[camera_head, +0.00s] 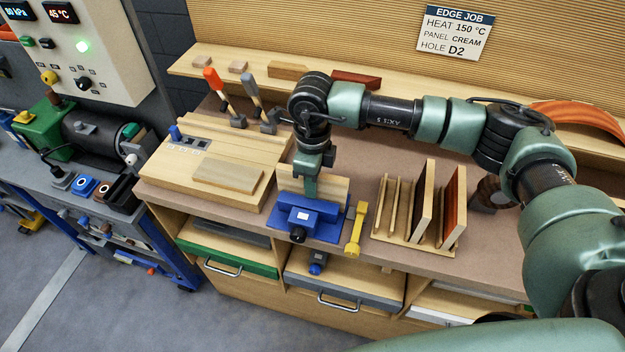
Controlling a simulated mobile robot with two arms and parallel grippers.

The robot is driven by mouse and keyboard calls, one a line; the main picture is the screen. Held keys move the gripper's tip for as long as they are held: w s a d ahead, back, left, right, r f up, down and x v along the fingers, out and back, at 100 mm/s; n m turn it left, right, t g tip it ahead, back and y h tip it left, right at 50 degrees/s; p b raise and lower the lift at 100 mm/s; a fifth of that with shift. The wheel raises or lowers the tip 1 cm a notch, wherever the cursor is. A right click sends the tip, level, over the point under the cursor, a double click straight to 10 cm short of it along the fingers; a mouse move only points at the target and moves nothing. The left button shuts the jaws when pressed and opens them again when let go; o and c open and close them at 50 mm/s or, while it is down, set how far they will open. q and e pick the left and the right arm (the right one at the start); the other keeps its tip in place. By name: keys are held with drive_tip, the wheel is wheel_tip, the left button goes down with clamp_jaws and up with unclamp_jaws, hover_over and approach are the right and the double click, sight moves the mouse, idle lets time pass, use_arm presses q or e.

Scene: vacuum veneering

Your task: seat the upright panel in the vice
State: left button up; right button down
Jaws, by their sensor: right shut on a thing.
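The blue vice (316,207) stands near the front edge of the bench. A light wooden panel (336,187) stands on edge at the vice, showing on both sides of my gripper just above the blue jaw. My right gripper (308,188) points down from above and is shut on this panel. The gripper hides the panel's middle, and the vice's front hides its lower edge, so I cannot tell how deep it sits. My left gripper is not in view.
A yellow tool (355,228) lies right of the vice. A wooden rack (384,236) holds upright panels, one cream (424,200) and one red-brown (455,207). A wooden board fixture (165,186) is on the left, with red and grey handled levers behind. Drawers stand open below.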

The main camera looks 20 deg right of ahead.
drive_tip(key=shift+f, duration=0.1)
drive_tip(key=c, duration=1.6)
unclamp_jaws()
drive_tip(key=shift+o, duration=1.2)
